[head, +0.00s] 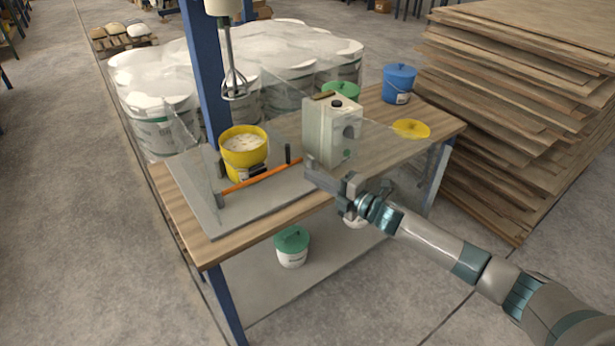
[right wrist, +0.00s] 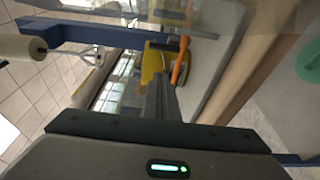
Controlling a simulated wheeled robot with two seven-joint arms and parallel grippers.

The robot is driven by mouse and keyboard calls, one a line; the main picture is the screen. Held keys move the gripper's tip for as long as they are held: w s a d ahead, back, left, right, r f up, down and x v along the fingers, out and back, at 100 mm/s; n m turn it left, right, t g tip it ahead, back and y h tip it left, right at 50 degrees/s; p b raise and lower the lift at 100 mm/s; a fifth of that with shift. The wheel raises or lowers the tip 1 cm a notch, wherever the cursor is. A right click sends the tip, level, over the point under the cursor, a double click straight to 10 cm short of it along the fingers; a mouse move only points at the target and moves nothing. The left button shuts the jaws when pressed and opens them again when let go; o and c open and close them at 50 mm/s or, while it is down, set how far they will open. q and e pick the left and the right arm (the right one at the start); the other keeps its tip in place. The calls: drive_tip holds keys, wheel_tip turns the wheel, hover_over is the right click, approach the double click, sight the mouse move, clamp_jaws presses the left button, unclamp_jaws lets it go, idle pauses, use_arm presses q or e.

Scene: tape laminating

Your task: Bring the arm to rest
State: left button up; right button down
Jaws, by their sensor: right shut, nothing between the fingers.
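My right arm comes in from the lower right in the head view. Its gripper (head: 330,184) is above the front edge of the wooden workbench (head: 245,240), in front of a beige jerrycan (head: 321,133). The right gripper is shut and empty; its closed fingers also show in the right wrist view (right wrist: 160,98). They point toward a yellow bucket (head: 243,158) with pale contents, and look apart from everything. An orange bar (head: 262,179) lies in front of that bucket. My left gripper is not in the head view.
A mixer whisk (head: 234,80) hangs from a blue post (head: 205,75) over the bench. A transparent panel surrounds part of the bench top. A blue bucket (head: 398,84) and a yellow lid (head: 411,128) are at the right. Stacked wooden sheets (head: 510,110) stand beyond. The floor at left is clear.

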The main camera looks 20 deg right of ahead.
drive_tip(key=shift+s+f, duration=0.15)
drive_tip(key=shift+a, duration=0.25)
drive_tip(key=shift+a, duration=0.1)
